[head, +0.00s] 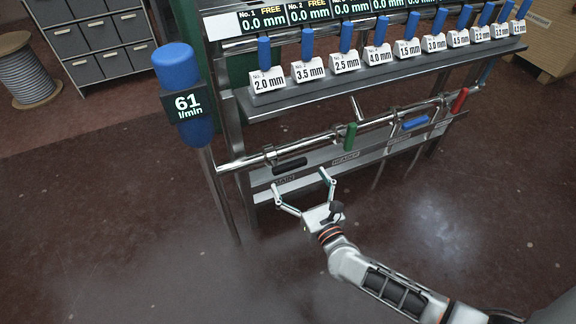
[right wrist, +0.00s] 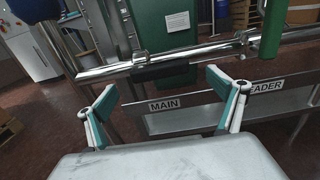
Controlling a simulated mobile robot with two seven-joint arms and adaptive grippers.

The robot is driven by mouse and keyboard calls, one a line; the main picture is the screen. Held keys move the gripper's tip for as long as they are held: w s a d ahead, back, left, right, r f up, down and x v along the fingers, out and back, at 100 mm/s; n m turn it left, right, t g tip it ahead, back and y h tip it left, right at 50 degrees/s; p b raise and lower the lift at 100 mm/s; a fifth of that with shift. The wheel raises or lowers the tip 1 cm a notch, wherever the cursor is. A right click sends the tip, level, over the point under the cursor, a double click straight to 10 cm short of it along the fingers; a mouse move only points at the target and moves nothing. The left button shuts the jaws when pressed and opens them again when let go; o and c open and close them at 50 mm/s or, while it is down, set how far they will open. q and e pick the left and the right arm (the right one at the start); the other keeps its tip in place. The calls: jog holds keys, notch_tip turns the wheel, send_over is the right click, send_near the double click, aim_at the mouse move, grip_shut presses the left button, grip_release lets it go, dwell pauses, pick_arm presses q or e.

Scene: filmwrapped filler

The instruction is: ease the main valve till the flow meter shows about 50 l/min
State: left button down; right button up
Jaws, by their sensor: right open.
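The flow meter (head: 188,105) is a blue cylinder on a post at the left, and its display reads 61 l/min. The main valve's black lever (head: 289,166) lies along the chrome pipe in the head view, above a plate marked MAIN (right wrist: 164,105) in the right wrist view. The lever also shows there as a dark bar (right wrist: 160,72) under the pipe. My right gripper (head: 300,180) is open and empty, just below and in front of the black lever, with its fingers spread to either side. I see no contact. My left gripper is not in view.
Green (head: 350,137), blue (head: 415,123) and red (head: 460,100) levers sit further right along the pipe. Above is a shelf (head: 300,98) with several blue-handled, size-labelled items. The rack's left post (head: 222,190) stands beside my gripper. Mist hangs over the floor.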

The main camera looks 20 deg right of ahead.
aim_at(292, 169)
jog(key=w, duration=0.5)
jog(key=shift+a+f+b, duration=0.1)
jog(key=shift+b, duration=0.3)
jog(key=shift+w, duration=0.6)
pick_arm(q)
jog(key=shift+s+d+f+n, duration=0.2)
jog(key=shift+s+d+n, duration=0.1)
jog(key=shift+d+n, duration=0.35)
